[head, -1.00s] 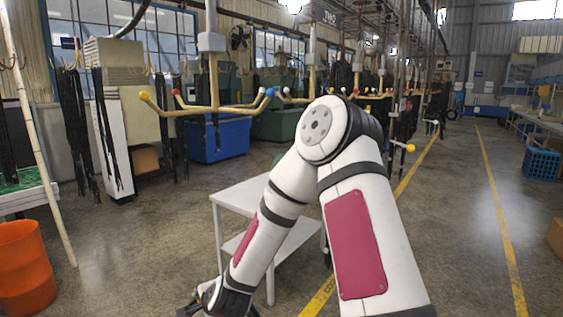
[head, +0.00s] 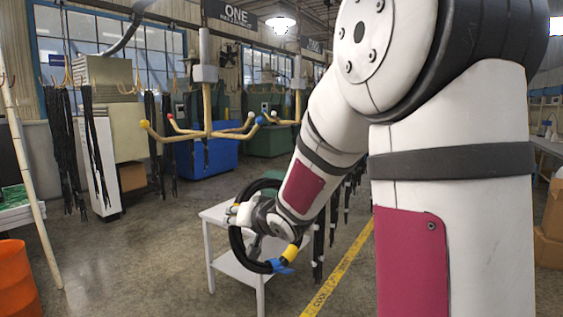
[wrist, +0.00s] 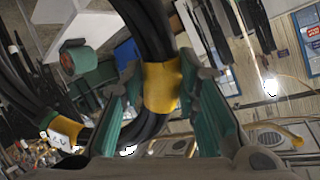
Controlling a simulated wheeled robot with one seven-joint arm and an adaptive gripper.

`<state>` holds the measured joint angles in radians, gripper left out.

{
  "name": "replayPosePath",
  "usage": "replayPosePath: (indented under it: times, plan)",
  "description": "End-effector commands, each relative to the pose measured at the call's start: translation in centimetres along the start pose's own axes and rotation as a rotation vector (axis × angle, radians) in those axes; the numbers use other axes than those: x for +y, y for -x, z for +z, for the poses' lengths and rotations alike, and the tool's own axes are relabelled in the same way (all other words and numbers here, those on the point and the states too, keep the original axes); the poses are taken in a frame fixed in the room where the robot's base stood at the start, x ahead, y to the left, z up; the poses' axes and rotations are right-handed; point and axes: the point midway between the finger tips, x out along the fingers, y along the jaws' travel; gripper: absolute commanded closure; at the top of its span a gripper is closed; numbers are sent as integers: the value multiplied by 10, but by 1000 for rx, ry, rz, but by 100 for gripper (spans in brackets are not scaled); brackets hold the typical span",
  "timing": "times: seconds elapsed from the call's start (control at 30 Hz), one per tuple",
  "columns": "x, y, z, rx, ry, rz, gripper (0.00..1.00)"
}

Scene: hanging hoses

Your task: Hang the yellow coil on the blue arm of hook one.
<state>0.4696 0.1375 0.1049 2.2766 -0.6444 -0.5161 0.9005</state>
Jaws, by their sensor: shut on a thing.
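The yellow coil (head: 236,252) is a loop of black hose with a yellow band (head: 291,251) and a blue piece beside it. In the wrist view, my gripper (wrist: 162,88) is shut on the hose at its yellow band (wrist: 161,86). In the head view, the coil hangs around the end of my arm, and my fingertips are hard to make out. Hook one (head: 207,133) hangs under the ONE sign, with tan arms tipped yellow, red, white and blue. Its blue arm tip (head: 261,121) points right. The coil is lower in the picture than this tip, apart from it.
A white table (head: 219,212) stands behind and below the coil. Another hook (head: 297,95) hangs behind, to the right of hook one. Dark hoses (head: 98,145) hang at the left. An orange bin (head: 18,280) is at the lower left. The floor left of the table is clear.

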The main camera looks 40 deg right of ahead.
Motion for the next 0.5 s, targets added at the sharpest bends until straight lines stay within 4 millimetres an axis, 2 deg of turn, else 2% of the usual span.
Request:
replayPosePath:
  times: [0.03,0.2,0.4,0.5]
  plan:
    - [-3,19,-17,40,68,-31,100]
    - [-10,75,-58,165,276,-133,100]
    - [-17,138,-89,281,430,-216,100]
    - [-18,160,-97,316,471,-239,100]
